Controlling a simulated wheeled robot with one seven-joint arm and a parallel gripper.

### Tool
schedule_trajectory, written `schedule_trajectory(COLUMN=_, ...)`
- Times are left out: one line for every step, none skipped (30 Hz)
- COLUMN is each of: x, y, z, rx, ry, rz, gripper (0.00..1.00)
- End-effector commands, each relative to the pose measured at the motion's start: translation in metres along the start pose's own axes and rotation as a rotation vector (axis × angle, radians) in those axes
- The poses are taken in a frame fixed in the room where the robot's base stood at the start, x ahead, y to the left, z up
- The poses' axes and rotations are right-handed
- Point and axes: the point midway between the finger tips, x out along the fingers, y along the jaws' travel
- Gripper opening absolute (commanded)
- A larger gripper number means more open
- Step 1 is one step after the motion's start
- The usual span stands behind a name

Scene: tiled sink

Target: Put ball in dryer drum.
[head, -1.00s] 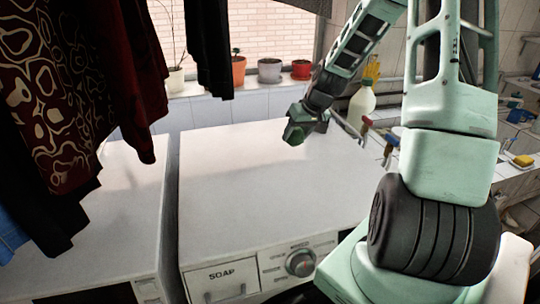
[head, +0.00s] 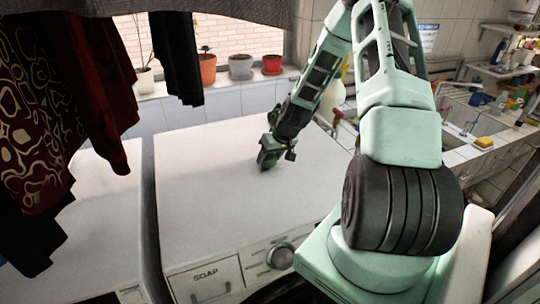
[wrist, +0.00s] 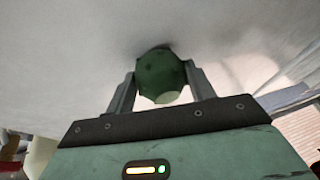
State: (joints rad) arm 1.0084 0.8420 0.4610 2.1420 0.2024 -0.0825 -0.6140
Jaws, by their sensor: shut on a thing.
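My gripper (head: 266,163) is over the white top of the right-hand machine in the head view, pointing down close to that top. In the wrist view my gripper (wrist: 160,85) is shut on a dark green ball (wrist: 160,75) with a paler patch at its lower side. The ball sits between the two fingertips, near a pale surface. In the head view the ball cannot be made out clearly. No dryer drum shows in either view. The right-hand machine (head: 220,190) has a drawer marked SOAP (head: 207,275) and a round dial (head: 280,256). Its lower front is hidden.
A second white machine (head: 95,225) stands to the left, across a narrow gap. Dark clothes (head: 50,120) hang over it. Potted plants (head: 207,68) line the window sill. A tiled sink counter (head: 470,150) with a yellow sponge (head: 484,142) is at the right.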

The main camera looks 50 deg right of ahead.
Motion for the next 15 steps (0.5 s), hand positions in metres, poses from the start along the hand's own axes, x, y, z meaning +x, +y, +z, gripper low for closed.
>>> schedule_trajectory(x=0.0, y=0.0, z=-0.0001, rx=0.0, ry=0.0, rz=0.0, gripper=0.27)
schedule_trajectory(x=-0.0001, y=0.0, z=-0.0001, rx=0.0, ry=0.0, rz=0.0, gripper=0.27)
schedule_trajectory(x=0.0001, y=0.0, z=0.0, rx=0.0, ry=0.0, rz=0.0, gripper=0.27)
schedule_trajectory(x=0.0007, y=0.0002, z=0.0002, rx=0.0, ry=0.0, rz=0.0, gripper=0.27)
schedule_trajectory(x=0.0016, y=0.0003, z=0.0006, rx=0.0, ry=0.0, rz=0.0, gripper=0.27)
schedule_trajectory(x=0.0031, y=0.0006, z=0.0013, rx=0.0, ry=0.0, rz=0.0, gripper=0.27)
schedule_trajectory(x=0.0041, y=0.0008, z=0.0017, rx=-0.001, ry=0.0, rz=0.0, gripper=0.27)
schedule_trajectory(x=0.0031, y=0.0006, z=0.0013, rx=-0.001, ry=0.0, rz=0.0, gripper=0.59)
schedule_trajectory(x=0.0026, y=0.0005, z=0.0011, rx=-0.001, ry=0.0, rz=0.0, gripper=0.71)
schedule_trajectory(x=0.0026, y=0.0005, z=0.0012, rx=0.0, ry=0.0, rz=0.0, gripper=0.76)
schedule_trajectory(x=0.0026, y=0.0005, z=0.0012, rx=0.0, ry=0.0, rz=0.0, gripper=0.76)
schedule_trajectory(x=0.0025, y=0.0005, z=0.0011, rx=0.0, ry=0.0, rz=0.0, gripper=0.76)
schedule_trajectory(x=0.0025, y=0.0005, z=0.0011, rx=0.0, ry=0.0, rz=0.0, gripper=0.76)
schedule_trajectory(x=0.0025, y=0.0005, z=0.0011, rx=0.0, ry=0.0, rz=0.0, gripper=0.76)
schedule_trajectory(x=0.0025, y=0.0005, z=0.0011, rx=0.0, ry=0.0, rz=0.0, gripper=0.76)
